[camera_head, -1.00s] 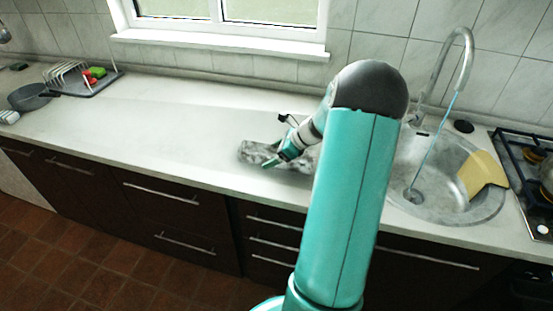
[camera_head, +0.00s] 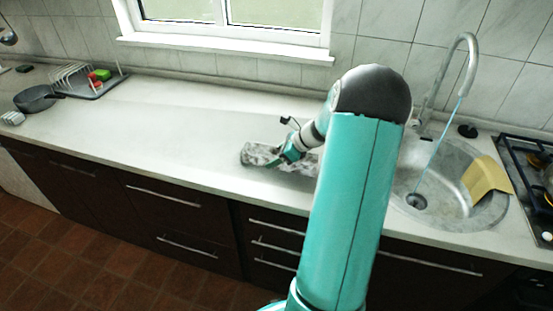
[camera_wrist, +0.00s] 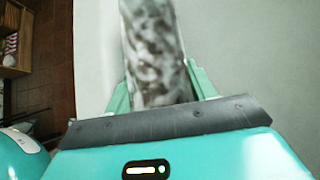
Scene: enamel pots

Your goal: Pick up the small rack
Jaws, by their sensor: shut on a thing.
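My gripper (camera_head: 288,154) is over the middle counter, left of the sink. It is shut on a long grey mottled piece (camera_head: 256,153). In the wrist view the piece (camera_wrist: 153,50) runs between the two green fingers of my gripper (camera_wrist: 161,88), one on each side. The piece looks flat and lies at or just above the counter; I cannot tell whether it touches. Its right end is hidden behind my arm. I cannot tell from its look that it is a rack. A small wire rack (camera_head: 72,75) stands at the far left on a grey tray (camera_head: 104,87).
A dark pan (camera_head: 35,100) and a small whitish thing (camera_head: 13,118) are at the left end of the counter (camera_head: 150,125). The sink (camera_head: 440,215), with a yellow board (camera_head: 486,178), and the stove (camera_head: 530,165) are at the right. The counter between is clear.

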